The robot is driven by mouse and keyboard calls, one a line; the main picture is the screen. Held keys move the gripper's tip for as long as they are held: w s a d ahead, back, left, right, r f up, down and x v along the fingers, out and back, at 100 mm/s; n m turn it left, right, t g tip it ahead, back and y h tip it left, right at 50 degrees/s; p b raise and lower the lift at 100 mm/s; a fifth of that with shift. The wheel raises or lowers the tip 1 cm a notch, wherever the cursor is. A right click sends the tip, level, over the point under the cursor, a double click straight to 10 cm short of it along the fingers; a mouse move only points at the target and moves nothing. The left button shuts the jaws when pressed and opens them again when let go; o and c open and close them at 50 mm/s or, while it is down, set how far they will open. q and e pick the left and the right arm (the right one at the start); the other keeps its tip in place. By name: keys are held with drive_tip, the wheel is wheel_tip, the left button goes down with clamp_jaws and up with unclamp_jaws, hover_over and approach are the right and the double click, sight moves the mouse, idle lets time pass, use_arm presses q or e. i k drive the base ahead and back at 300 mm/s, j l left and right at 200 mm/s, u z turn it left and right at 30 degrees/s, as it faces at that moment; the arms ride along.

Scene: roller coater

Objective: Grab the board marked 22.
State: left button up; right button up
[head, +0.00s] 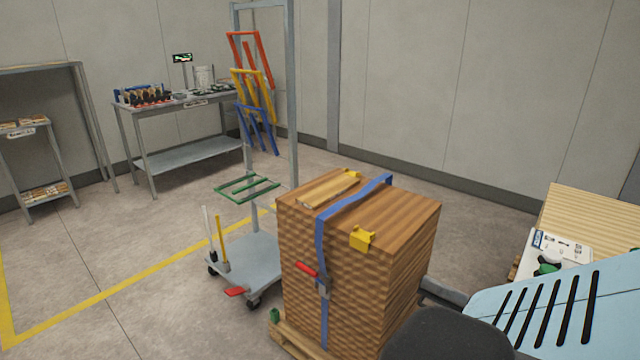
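A tall stack of brown wooden boards (345,262) stands on a pallet (290,335) in the middle of the head view. A blue strap (321,240) runs over its top and down its front, with a red-handled buckle (307,270) on the front. Yellow corner pieces (362,239) sit at the top edges. A small, lighter piece of wood (328,192) lies on top, beside the strap. I cannot read a number 22 on any board. Neither of my grippers is in view.
A grey cart (250,262) with a green frame stands left of the stack. A workbench (190,101) with tools, a rack of coloured frames (252,85) and a shelf (28,130) are farther back. Pale boards (590,220) lie at the right. The left floor is clear.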

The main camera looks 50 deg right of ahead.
sight(318, 197)
drive_tip(key=i+j+z, duration=0.1)
drive_tip(key=i+z, duration=0.4)
drive_tip(key=i+j+z, duration=0.2)
drive_tip(key=i+z, duration=0.25)
drive_tip(key=i+j+z, duration=0.1)
drive_tip(key=z, duration=0.3)
drive_tip(key=i+j+z, duration=0.25)
drive_tip(key=z, duration=0.15)
drive_tip(key=i+j+z, duration=0.2)
drive_tip(key=z, duration=0.2)
drive_tip(key=i+j+z, duration=0.1)
drive_tip(key=j+z, duration=0.35)
drive_tip(key=i+j+z, duration=0.1)
drive_tip(key=z, duration=0.3)
drive_tip(key=j+z, duration=0.65)
drive_tip(key=j, duration=0.3)
drive_tip(key=i, duration=0.05)
